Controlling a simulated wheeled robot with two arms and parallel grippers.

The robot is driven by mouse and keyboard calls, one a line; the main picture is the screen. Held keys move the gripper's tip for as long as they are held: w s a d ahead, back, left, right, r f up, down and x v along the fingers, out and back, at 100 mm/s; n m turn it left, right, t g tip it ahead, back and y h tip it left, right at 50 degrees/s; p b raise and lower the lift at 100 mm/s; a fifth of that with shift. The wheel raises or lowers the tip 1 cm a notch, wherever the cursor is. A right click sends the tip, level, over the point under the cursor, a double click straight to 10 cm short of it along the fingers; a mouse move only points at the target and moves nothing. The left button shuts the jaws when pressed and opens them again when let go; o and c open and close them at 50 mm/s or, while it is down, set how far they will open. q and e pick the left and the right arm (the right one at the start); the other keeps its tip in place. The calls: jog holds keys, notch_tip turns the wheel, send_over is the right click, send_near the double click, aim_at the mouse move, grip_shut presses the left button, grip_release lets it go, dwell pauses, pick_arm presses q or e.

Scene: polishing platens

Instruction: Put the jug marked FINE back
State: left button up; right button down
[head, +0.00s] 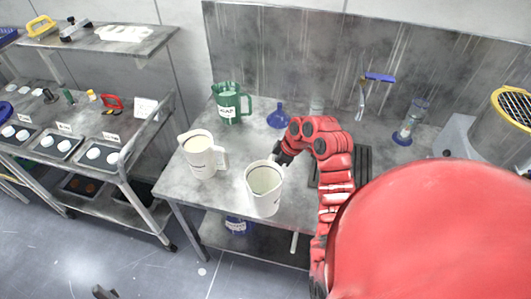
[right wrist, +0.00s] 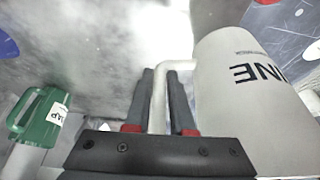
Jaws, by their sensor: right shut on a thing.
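The white jug marked FINE (right wrist: 255,100) shows its lettering in the right wrist view, where it reads upside down. In the head view this jug (head: 264,200) is at the bench's front edge, its open mouth showing a pale inside. My right gripper (head: 284,158) is shut on its handle; in the right wrist view the fingers (right wrist: 160,105) stand either side of the handle. I cannot tell whether the jug's base touches the bench. A dark tip at the lower left (head: 104,292) may be my left gripper; its jaws are not readable.
A second white jug (head: 201,158) stands left on the bench (head: 186,187), a green jug (head: 230,104) behind it. A blue funnel (head: 278,117), a blue-based cylinder (head: 408,130) and a blue-handled tool (head: 376,78) are farther back. A cart with trays (head: 60,146) stands left.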

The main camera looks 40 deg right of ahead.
jog(key=w+d+f+b, duration=0.1)
jog(key=w+d, duration=0.1)
jog(key=w, duration=0.1)
jog(key=w+d+f+b, duration=0.1)
jog(key=w+d, duration=0.1)
jog(key=w, duration=0.1)
jog(key=w+d+f+b, duration=0.2)
jog(key=w, duration=0.2)
jog(key=shift+w+d, duration=0.1)
jog(key=shift+d, duration=0.15)
jog(key=shift+d+f, duration=0.1)
jog(key=shift+f, duration=0.2)
jog(key=shift+w+f, duration=0.1)
jog(key=shift+f, duration=0.15)
jog(key=c, duration=0.8)
grip_release()
jog(key=shift+o, duration=0.2)
